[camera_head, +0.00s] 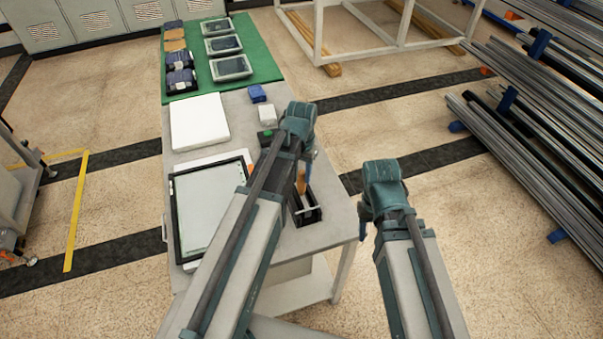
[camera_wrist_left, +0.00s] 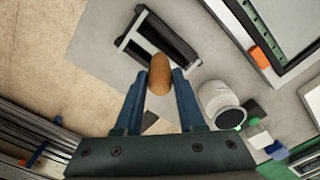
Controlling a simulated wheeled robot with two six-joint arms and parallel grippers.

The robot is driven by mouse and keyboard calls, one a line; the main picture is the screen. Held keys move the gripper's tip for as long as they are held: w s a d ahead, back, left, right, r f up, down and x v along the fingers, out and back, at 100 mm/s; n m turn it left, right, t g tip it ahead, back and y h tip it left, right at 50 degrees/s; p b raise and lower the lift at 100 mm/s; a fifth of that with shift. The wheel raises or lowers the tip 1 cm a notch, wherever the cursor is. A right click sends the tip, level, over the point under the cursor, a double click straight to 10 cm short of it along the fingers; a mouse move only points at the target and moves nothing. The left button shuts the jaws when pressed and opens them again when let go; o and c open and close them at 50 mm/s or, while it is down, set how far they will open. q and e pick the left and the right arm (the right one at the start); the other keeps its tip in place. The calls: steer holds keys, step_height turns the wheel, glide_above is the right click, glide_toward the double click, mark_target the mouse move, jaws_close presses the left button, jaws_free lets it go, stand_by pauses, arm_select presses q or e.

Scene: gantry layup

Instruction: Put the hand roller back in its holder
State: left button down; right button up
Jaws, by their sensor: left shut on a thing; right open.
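The hand roller has an orange-brown handle (camera_head: 301,183), which also shows in the left wrist view (camera_wrist_left: 160,76). My left gripper (camera_head: 305,172) is shut on this handle, with its blue fingers (camera_wrist_left: 161,92) on either side. The dark, open holder (camera_head: 317,214) lies at the table's near right corner, just beyond the handle in the left wrist view (camera_wrist_left: 182,42). A pale metal frame lies across or over the holder; I cannot tell whether the roller rests in it or hovers above. My right gripper (camera_head: 366,221) is open and empty, off the table's right side.
A black-framed panel (camera_head: 176,220) lies left of my left arm. A white cylinder (camera_wrist_left: 219,101) stands near the holder. A white block (camera_head: 198,122), small blue box (camera_head: 257,93) and green mat (camera_head: 262,60) lie farther back. Metal profiles (camera_head: 530,120) are stacked right.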

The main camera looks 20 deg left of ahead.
arm_select(q)
steer(key=shift+f+b, duration=0.6)
steer(key=shift+c, duration=2.1)
jaws_free()
steer(key=shift+r, duration=0.1)
steer(key=shift+r, duration=0.1)
step_height(320, 180, up, 14)
steer(key=p, duration=1.4)
steer(key=s+d+f+b, duration=0.5)
steer(key=s, duration=0.2)
steer(key=s+d+f+m+y+b, duration=0.1)
steer(key=s+d+f+b, duration=0.4)
steer(key=s, duration=0.2)
steer(key=shift+s+d+m, duration=0.2)
steer(key=shift+m, duration=0.1)
